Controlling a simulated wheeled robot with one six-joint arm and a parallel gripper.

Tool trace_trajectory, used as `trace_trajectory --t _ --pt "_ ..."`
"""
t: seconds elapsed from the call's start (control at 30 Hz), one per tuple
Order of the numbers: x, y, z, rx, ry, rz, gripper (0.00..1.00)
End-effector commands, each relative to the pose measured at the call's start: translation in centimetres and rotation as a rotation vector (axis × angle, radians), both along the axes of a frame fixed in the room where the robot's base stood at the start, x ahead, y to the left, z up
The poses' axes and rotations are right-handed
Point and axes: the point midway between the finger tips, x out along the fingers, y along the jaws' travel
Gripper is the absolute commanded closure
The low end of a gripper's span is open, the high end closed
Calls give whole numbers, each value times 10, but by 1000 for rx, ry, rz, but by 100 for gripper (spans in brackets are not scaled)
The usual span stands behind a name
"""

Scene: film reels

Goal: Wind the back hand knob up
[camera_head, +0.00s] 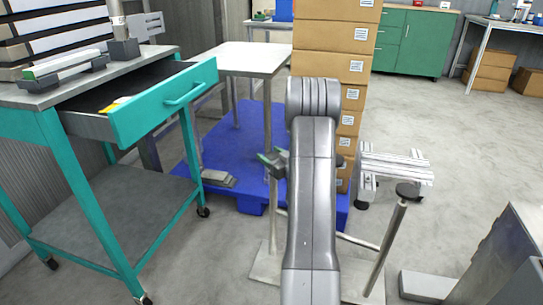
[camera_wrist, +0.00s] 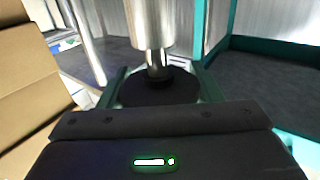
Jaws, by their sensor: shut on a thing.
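My gripper (camera_wrist: 157,95) is shut on a black round hand knob (camera_wrist: 150,88) in the wrist view, its dark green fingers on both sides of it. A narrow metal pin joins the knob to a thick silver shaft (camera_wrist: 151,22) beyond it. In the head view my grey arm covers most of the gripper and the held knob; a small green and black part of the gripper (camera_head: 273,160) shows left of the arm. A second black knob (camera_head: 408,191) sits on a slanted metal post right of my arm, beside silver rails (camera_head: 395,165). I cannot tell how far the held knob is turned.
A teal cart (camera_head: 75,190) with an open drawer (camera_head: 165,100) stands at the left. A stack of cardboard boxes (camera_head: 330,40) and a blue pallet (camera_head: 235,150) are behind my arm. A white table (camera_head: 245,58) is at the back.

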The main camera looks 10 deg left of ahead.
Motion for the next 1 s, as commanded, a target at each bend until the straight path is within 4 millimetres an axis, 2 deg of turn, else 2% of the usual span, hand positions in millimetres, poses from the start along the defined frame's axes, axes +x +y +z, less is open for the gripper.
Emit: trace_trajectory --t 0.03,0.57,0.6,0.7,1.0 --pt "-1 0 -7 -7 11 9 64" --pt "-2 1 -7 -7 13 32 64" --pt "-2 1 -7 -7 13 32 35" --pt "-2 1 -6 -6 9 31 19" --pt "-2 -1 -2 -3 5 30 19"
